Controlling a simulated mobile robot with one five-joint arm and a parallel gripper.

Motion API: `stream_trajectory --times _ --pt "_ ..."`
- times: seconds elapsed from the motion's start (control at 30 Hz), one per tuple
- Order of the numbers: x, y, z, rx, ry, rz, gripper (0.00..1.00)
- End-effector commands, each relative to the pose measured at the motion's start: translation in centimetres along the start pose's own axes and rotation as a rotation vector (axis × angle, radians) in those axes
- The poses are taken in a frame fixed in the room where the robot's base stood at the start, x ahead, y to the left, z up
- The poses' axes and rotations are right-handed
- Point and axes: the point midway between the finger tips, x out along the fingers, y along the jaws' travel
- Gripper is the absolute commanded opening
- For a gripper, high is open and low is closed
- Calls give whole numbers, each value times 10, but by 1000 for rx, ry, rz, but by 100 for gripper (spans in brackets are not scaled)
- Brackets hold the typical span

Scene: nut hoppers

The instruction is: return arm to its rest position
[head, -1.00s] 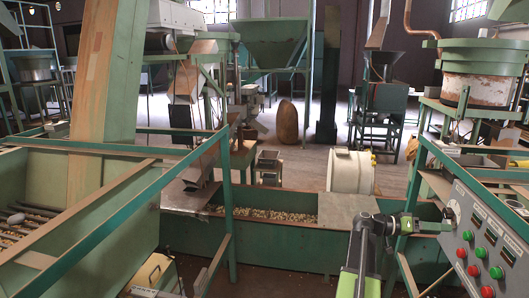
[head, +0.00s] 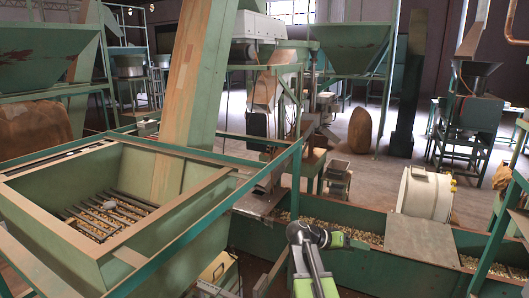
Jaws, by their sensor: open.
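My arm rises from the bottom edge, right of centre, as a grey and green link bent over at a dark joint. My gripper (head: 338,240) is beyond that joint, pointing right in the picture. It is small and seen from behind, and its jaws are open. I see nothing held in it. In the picture it overlaps the front wall of the long green trough (head: 400,262), and I cannot tell the gap between them.
A green hopper (head: 75,262) with a bar grate (head: 110,214) stands at left, a small pale lump on the bars. Its green rail frame (head: 232,245) reaches close to my arm. A white drum (head: 425,192) stands behind the trough, which holds nuts. Floor shows farther back.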

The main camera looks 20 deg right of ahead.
Motion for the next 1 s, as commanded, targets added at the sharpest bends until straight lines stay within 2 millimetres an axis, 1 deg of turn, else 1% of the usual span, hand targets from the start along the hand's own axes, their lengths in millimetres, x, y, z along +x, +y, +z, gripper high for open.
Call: stream_trajectory --times 0.03,0.07,0.1,0.17,0.2,0.23,0.27,0.3,0.37,0.4,0.47,0.5,0.57,0.6,0.7,0.9,0.97,1.0 --pt "-38 -19 12 -44 -16 -86 59" --pt "-58 -33 23 -74 -33 -140 59" --pt "-84 -50 39 -119 -56 -213 59" --pt "-124 -73 65 -193 -94 -323 59" --pt "-150 -87 84 -247 -121 -399 59" --pt "-169 -95 100 -290 -143 -456 59" --pt "-188 -103 116 -335 -166 -514 59" --pt "-213 -111 137 -396 -196 -591 59" --pt "-245 -120 170 -487 -247 -709 59" --pt "-262 -123 191 -547 -283 -788 59" --pt "-282 -125 218 -627 -340 -910 59" --pt "-295 -125 231 -676 -364 -979 59" --pt "-310 -126 243 -743 -380 -1065 59" --pt "-316 -128 246 -783 -378 -1099 59" --pt "-310 -126 243 -827 -356 -1108 59" --pt "-310 -126 243 -828 -353 -1107 59" --pt "-310 -126 243 -828 -353 -1107 52" --pt "-310 -126 243 -827 -353 -1106 47"
